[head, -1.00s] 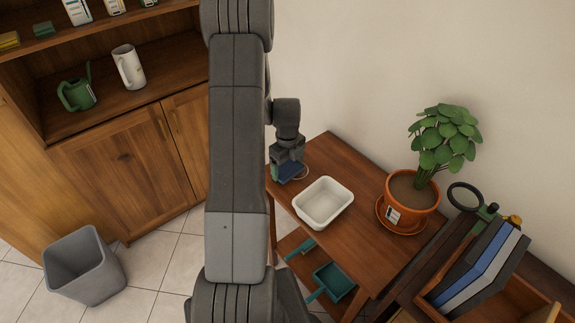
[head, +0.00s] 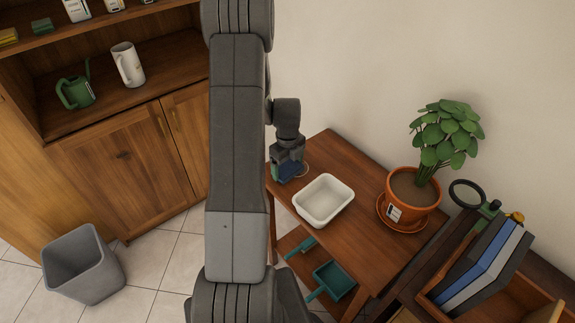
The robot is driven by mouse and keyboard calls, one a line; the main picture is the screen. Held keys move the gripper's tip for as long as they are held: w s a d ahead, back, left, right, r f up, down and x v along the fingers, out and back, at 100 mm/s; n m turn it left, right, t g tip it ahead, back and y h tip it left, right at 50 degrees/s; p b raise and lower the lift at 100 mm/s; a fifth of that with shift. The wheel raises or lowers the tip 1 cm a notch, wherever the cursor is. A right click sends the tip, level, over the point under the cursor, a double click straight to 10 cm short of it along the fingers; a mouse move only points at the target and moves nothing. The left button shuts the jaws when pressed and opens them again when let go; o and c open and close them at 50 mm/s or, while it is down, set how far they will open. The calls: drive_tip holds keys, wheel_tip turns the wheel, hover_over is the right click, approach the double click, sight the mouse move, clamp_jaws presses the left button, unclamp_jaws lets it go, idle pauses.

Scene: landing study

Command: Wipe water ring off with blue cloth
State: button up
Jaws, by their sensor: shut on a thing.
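The water ring (head: 304,171) shows as a faint pale curve on the wood just right of the gripper. The rest of the ring is hidden behind the gripper and cloth.
A white basin (head: 345,208) stands just right of the gripper on the wooden table (head: 345,162). A potted plant (head: 410,190) on a saucer stands farther right. A teal dustpan (head: 334,280) lies on the lower shelf. A grey bin (head: 85,265) stands on the floor.

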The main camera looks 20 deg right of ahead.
sight(296, 163)
drive_tip(key=shift+w+d, duration=0.25)
drive_tip(key=shift+d, duration=0.35)
drive_tip(key=shift+w+d, duration=0.2)
drive_tip(key=shift+d, duration=0.4)
drive_tip(key=shift+w+d+f, duration=0.1)
drive_tip(key=shift+w+d, duration=0.15)
drive_tip(key=shift+d, duration=0.5)
drive_tip(key=shift+w+d+r, duration=0.1)
drive_tip(key=shift+w+d, duration=0.2)
drive_tip(key=shift+d, duration=0.5)
drive_tip(key=shift+w+d+f, duration=0.1)
drive_tip(key=shift+w+d, duration=0.15)
drive_tip(key=shift+d, duration=0.5)
drive_tip(key=shift+b, duration=0.3)
drive_tip(key=shift+a, duration=0.1)
